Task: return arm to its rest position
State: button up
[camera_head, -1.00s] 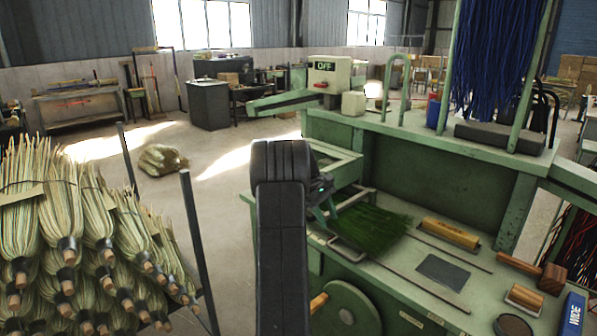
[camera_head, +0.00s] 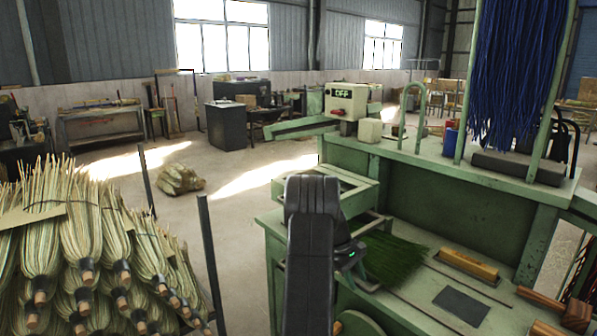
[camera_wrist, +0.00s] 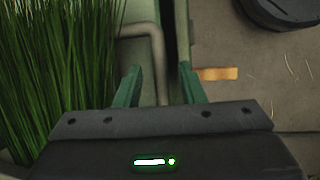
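My arm rises in the lower middle of the head view, dark and jointed, in front of the green workbench (camera_head: 450,200). My gripper (camera_wrist: 158,82) shows in the wrist view with its two green fingers apart and nothing between them. The green bristle bundle (camera_wrist: 60,70) lies left of the fingers in the wrist view. It also lies on the bench right of my arm in the head view (camera_head: 392,257). A bent metal bar (camera_wrist: 155,45) shows beyond the fingers.
Tied straw bundles (camera_head: 90,240) are stacked at the left between dark posts (camera_head: 210,265). A yellow-topped block (camera_head: 468,264) and a dark plate (camera_head: 461,306) lie on the bench. Blue fibres (camera_head: 515,70) hang at the right. Open floor lies left of the bench.

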jog(key=shift+w, duration=0.1)
jog(key=shift+w+a+r, duration=0.25)
jog(key=shift+a+r, duration=0.1)
jog(key=shift+r, duration=0.05)
jog(key=b+v, duration=0.2)
jog(key=v, duration=1)
jog(key=p+x, duration=0.2)
jog(key=x, duration=1)
jog(key=shift+s, duration=0.1)
jog(key=shift+s+d+f, duration=0.2)
jog(key=shift+s+d, duration=0.45)
jog(key=shift+s+d+f, duration=0.25)
jog(key=shift+s+d, duration=0.35)
jog(key=shift+s+r, duration=0.1)
